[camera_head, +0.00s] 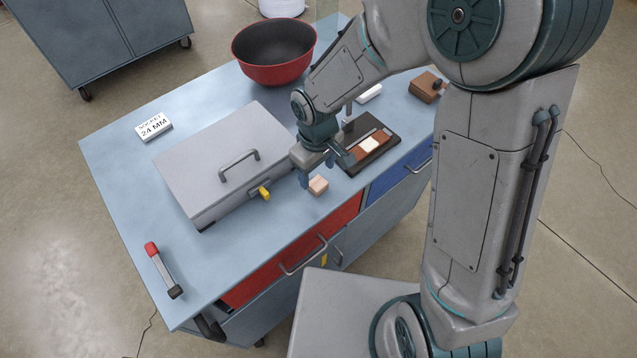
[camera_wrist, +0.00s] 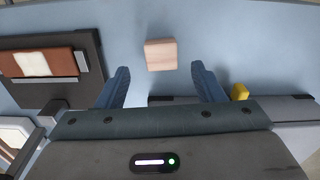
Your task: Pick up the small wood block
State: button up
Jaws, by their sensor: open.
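The small wood block (camera_head: 318,185) is a pale tan cube on the blue table top, near the front edge and beside the grey toolbox. In the wrist view the block (camera_wrist: 161,55) lies ahead of and roughly between my two fingertips, with clear space on both sides. My gripper (camera_head: 318,171) is open and empty, above and just behind the block in the head view. Its blue fingers also show in the wrist view (camera_wrist: 160,78), apart from the block. The exact height of the fingertips over the table is hard to tell.
A grey toolbox (camera_head: 200,165) with a yellow latch (camera_head: 264,193) stands left of the block. A dark tray (camera_head: 385,138) with brown and white pieces lies to the right.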

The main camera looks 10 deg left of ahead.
aim_at(316, 182)
jog(key=shift+a+f, duration=0.1)
jog(key=shift+f, duration=1.75)
jog(key=shift+c, duration=0.3)
jog(key=c, duration=1)
jog(key=shift+r, duration=0.2)
